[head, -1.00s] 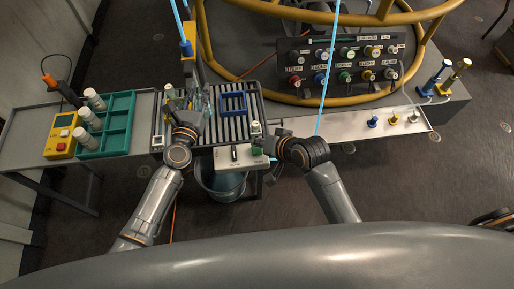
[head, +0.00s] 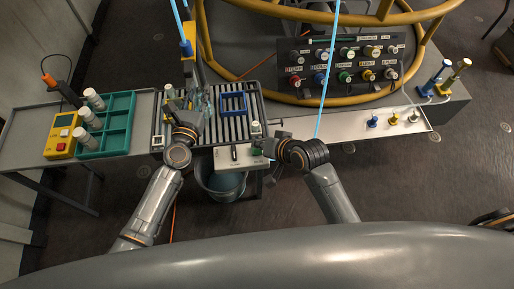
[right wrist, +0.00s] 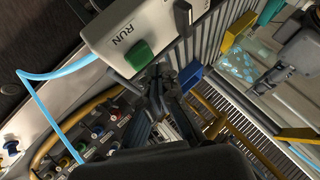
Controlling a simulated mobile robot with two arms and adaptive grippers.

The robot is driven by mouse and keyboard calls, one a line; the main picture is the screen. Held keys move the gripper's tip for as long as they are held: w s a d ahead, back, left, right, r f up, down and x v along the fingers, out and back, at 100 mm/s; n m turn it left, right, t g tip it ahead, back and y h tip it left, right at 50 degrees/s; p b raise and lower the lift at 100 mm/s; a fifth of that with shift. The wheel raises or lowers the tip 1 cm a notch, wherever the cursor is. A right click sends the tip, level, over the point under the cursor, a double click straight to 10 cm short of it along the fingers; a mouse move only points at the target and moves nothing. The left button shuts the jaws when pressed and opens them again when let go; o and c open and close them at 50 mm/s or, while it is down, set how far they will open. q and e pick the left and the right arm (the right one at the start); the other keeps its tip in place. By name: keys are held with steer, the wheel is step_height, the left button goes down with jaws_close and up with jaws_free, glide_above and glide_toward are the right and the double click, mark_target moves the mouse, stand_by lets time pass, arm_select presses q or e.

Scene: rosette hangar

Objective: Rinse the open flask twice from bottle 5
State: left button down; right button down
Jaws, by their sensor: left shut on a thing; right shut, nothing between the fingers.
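My left gripper (head: 197,117) is shut on a clear glass vessel, apparently the flask (head: 206,100), over the left part of the slatted tray. The vessel shows in the right wrist view (right wrist: 240,63) with pale blue marks or drops; its mouth is hard to make out. My right gripper (head: 270,146) is shut and empty beside the white switch box (head: 228,159). In the right wrist view its fingers (right wrist: 162,82) are close to the green RUN button (right wrist: 139,56); I cannot tell whether they touch. I cannot tell which bottle is number 5.
A slatted tray (head: 223,132) holds a blue frame (head: 233,103). A teal rack (head: 119,126) with white bottles and a yellow device (head: 62,135) stand left. A bucket (head: 221,183) is below. A labelled knob panel (head: 342,63), yellow tube frame and blue hoses stand behind.

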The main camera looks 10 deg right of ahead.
mark_target(259, 151)
steer(key=shift+f, duration=0.1)
stand_by(0.6)
steer(key=shift+f, duration=0.3)
steer(key=shift+f, duration=0.5)
stand_by(1.2)
steer(key=shift+r, duration=0.95)
steer(key=shift+r, duration=2.5)
steer(key=shift+r, duration=0.1)
